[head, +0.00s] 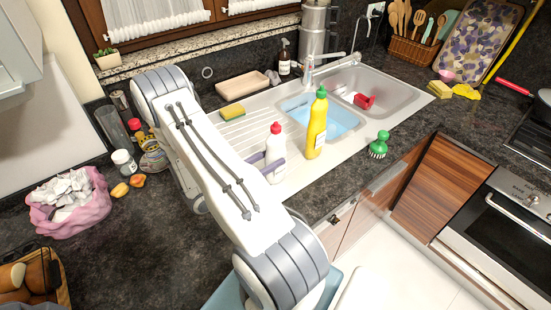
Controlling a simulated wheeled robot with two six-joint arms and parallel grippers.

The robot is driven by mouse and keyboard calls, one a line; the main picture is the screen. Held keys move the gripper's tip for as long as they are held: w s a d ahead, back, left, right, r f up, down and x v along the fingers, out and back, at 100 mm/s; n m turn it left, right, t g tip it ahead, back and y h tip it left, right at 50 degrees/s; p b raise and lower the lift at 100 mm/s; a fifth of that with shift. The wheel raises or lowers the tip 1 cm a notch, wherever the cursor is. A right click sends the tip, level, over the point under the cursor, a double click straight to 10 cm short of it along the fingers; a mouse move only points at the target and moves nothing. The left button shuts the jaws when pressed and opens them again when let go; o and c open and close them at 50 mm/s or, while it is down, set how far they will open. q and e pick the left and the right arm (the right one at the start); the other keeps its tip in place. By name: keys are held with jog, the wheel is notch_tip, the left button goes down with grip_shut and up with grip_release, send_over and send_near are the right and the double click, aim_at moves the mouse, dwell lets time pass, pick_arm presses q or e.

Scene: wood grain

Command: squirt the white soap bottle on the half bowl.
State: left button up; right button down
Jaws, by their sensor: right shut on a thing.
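A white soap bottle (276,151) with a red cap stands about upright at the front edge of the sink's drainboard. My right gripper (267,165) is shut on its lower body, its grey fingers on either side. The sink has two basins: a left one (338,123) with blue water, and a right one (385,90) with a red object in it. I cannot tell which of these is the half bowl. The bottle is left of and in front of the left basin. My left gripper is not in view.
A yellow bottle (317,128) with a green cap stands just right of the white bottle. A green brush (379,146) lies on the counter's front edge. A sponge (232,111) and a tray (243,86) are behind. My large arm link covers the counter's middle.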

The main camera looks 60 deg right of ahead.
aim_at(266, 146)
jog(key=shift+r, duration=0.1)
jog(key=shift+r+p, duration=0.85)
jog(key=shift+r, duration=0.1)
jog(key=shift+r, duration=0.1)
jog(key=shift+r+p, duration=1.6)
jog(key=shift+r, duration=0.35)
